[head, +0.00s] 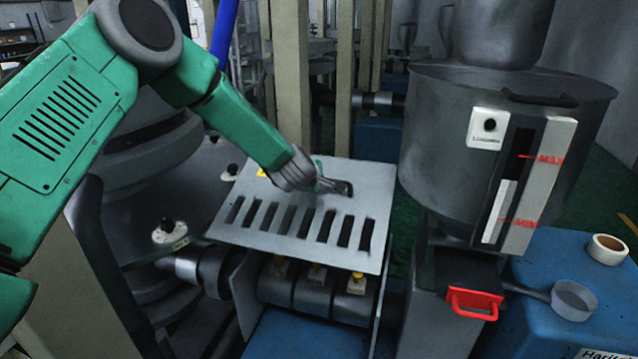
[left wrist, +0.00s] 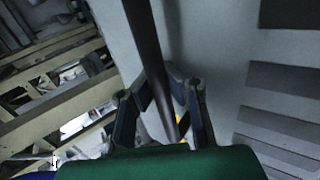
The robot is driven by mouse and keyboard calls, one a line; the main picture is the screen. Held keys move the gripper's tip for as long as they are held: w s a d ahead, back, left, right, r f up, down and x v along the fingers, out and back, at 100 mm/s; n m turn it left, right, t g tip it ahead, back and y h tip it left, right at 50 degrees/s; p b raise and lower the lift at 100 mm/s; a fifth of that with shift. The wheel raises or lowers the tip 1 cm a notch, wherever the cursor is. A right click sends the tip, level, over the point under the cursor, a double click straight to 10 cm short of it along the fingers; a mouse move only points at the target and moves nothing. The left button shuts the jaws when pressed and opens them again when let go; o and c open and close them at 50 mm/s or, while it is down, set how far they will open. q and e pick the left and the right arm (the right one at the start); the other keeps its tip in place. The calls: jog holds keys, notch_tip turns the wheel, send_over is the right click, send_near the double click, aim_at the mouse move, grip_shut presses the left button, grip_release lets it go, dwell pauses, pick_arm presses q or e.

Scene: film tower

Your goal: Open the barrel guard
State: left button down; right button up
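The barrel guard (head: 290,234) is a light grey plate with a row of dark slots, lying over the heater bands of the barrel (head: 312,285). It also shows in the left wrist view (left wrist: 222,70). Its dark handle (head: 348,188) is near the far right edge of the plate. My left gripper (head: 328,184) reaches in from the upper left and is at this handle. In the left wrist view the dark handle bar (left wrist: 150,50) runs between the two fingers, which close in on it from both sides. My right gripper is in neither view.
A large grey hopper (head: 440,145) with a level gauge stands right of the guard. Below it is a red handle (head: 474,303). A scoop (head: 573,299) and a tape roll (head: 607,249) sit on a blue surface. A pale post (head: 290,75) stands behind my left forearm.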

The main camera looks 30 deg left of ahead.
pick_arm(q)
jog(key=shift+a+r, duration=0.1)
jog(key=shift+r, duration=0.1)
jog(key=c, duration=1.5)
grip_release()
jog(key=shift+s+r, duration=0.1)
jog(key=shift+c, duration=0.2)
jog(key=shift+s, duration=0.25)
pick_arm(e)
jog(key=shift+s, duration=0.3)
pick_arm(q)
jog(key=shift+w, duration=0.1)
jog(key=v, duration=1.2)
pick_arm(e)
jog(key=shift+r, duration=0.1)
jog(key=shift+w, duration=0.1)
